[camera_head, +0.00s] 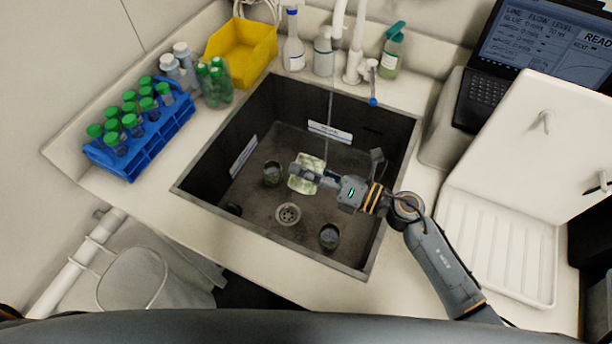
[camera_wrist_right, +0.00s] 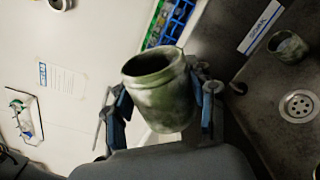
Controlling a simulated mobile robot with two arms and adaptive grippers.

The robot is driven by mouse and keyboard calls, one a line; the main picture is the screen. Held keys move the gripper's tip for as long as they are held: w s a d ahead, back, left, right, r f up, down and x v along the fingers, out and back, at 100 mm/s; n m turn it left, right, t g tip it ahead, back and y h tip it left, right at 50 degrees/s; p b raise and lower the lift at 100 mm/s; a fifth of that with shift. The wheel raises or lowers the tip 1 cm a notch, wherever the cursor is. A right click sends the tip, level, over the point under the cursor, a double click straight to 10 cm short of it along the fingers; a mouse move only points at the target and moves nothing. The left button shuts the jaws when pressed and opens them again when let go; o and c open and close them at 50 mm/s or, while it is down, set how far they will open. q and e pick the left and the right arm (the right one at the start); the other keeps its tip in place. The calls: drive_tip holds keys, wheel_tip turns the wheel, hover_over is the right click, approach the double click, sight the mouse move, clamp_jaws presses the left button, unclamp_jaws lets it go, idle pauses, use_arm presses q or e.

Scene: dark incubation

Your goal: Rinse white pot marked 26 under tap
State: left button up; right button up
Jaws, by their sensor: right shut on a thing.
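A pale pot (camera_head: 304,180) with green-brown stains is held over the sink (camera_head: 262,205) by my right gripper (camera_head: 316,177). In the right wrist view the pot (camera_wrist_right: 160,92) sits between the two fingers, its open mouth showing and its inside dark. No number 26 is readable on it. The tap (camera_head: 354,66) stands at the sink's back edge. A thin stream of water (camera_head: 329,115) falls from it towards the pot's right side. I cannot tell whether the water enters the pot. My left gripper is out of view.
Two dark pots, one left (camera_head: 272,174) and one near the front (camera_head: 329,237), stand in the sink around the drain (camera_head: 288,214). Bottles and a yellow bin (camera_head: 240,50) line the back. A blue tube rack (camera_head: 150,140) is left, a white draining tray (camera_head: 497,245) right.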

drive_tip(key=shift+r, duration=0.1)
drive_tip(key=shift+r+m+p, duration=0.3)
drive_tip(key=shift+m+p, duration=0.3)
drive_tip(key=shift+p, duration=0.3)
drive_tip(key=shift+f+m, duration=0.1)
drive_tip(key=shift+m, duration=0.2)
drive_tip(key=shift+w+r+m+p, duration=0.1)
drive_tip(key=shift+r+m+p, duration=0.2)
drive_tip(key=shift+p, duration=0.35)
drive_tip(key=shift+r+m+p, duration=0.1)
drive_tip(key=shift+m+p, duration=0.3)
drive_tip(key=shift+m, duration=0.1)
